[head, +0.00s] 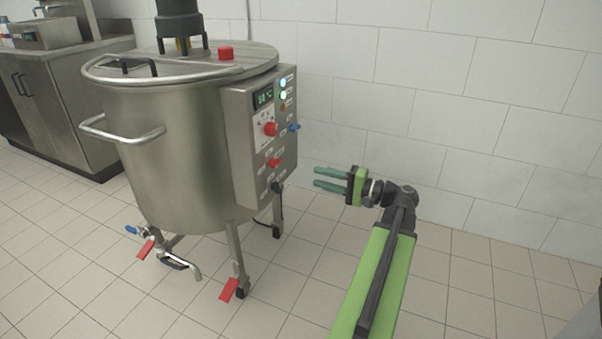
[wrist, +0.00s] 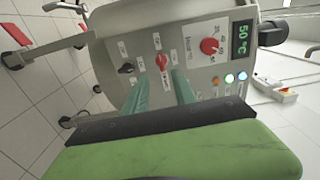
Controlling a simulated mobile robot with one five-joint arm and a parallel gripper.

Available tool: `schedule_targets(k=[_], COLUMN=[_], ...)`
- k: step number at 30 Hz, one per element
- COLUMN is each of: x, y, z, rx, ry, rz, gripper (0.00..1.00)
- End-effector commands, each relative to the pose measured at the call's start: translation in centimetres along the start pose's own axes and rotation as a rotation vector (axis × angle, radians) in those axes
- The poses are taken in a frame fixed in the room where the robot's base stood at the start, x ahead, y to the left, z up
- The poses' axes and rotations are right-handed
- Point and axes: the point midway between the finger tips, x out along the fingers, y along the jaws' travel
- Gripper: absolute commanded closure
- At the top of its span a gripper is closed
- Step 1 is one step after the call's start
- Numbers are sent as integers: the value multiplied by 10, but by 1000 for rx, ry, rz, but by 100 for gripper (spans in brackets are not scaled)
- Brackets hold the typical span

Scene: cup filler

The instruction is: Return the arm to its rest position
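My gripper (head: 322,178) is at the end of my green and black arm, which is extended forward in the head view. Its two green fingers point left toward the control panel (head: 266,140) of the steel vat (head: 180,150). The fingers are parallel with a gap between them, and nothing is held. In the head view they appear apart from the panel. In the wrist view the gripper (wrist: 158,80) fingers overlap the lower part of the panel, near the red knob (wrist: 158,42); the exact distance is unclear.
The panel display (wrist: 243,34) reads 50 °C, with green and blue lights lit. A white tiled wall (head: 450,90) stands behind. A steel counter (head: 60,90) is at left.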

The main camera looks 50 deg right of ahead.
Motion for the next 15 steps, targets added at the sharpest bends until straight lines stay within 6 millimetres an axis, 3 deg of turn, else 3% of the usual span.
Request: schedule_targets(k=[3,6,15], x=[-20,-29,-31], y=[0,0,0], z=[-1,0,1], rx=[0,0,0], ry=[2,0,-2], rz=[0,0,0], gripper=[67,67,67])
